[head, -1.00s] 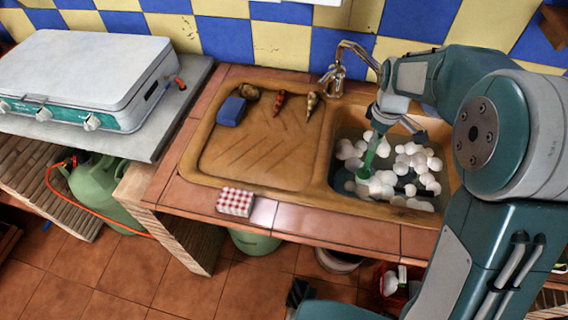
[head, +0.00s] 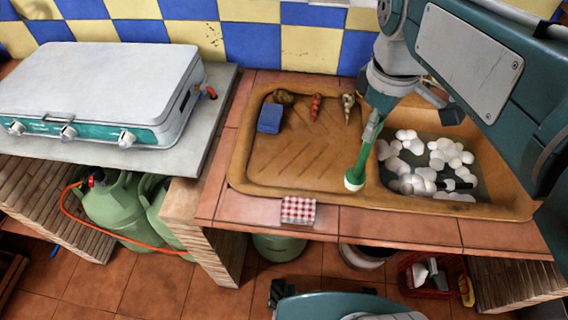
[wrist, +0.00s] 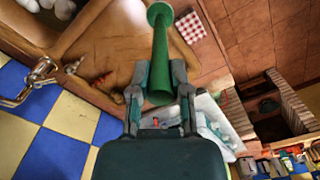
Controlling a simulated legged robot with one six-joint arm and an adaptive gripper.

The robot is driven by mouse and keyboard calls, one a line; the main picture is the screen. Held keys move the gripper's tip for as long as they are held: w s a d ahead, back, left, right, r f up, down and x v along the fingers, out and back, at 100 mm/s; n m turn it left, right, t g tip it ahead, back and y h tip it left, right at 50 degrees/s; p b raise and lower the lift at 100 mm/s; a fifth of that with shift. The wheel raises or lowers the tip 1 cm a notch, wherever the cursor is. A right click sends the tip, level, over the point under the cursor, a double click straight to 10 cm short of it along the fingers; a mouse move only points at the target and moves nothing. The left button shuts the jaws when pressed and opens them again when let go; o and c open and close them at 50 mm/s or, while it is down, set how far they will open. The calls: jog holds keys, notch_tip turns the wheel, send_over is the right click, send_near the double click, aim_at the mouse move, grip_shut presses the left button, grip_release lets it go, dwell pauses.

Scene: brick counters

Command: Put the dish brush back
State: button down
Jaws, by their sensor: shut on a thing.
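The green dish brush (head: 359,168) hangs from my gripper (head: 373,122), its pale round head downward, over the divider between the drainboard (head: 290,160) and the basin. My gripper is shut on its handle. The wrist view shows the brush (wrist: 160,55) between the two fingers of my gripper (wrist: 160,85), its round head pointing away. On the back of the drainboard lie a blue sponge (head: 270,118), a red-striped thing (head: 316,107), a shell-like thing (head: 348,108) and a brown lump (head: 284,97).
The basin (head: 510,190) at right holds water and white foam. A red-checked cloth (head: 298,210) lies on the tiled front edge. A white gas stove (head: 100,90) stands at left. The tap (wrist: 32,80) shows in the wrist view. The front of the drainboard is clear.

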jog(key=w+a+f, duration=0.8)
jog(key=w+f, duration=0.3)
jog(key=f, duration=0.2)
jog(key=shift+a, duration=0.2)
jog(key=c, duration=0.6)
grip_release()
jog(key=shift+d, duration=0.15)
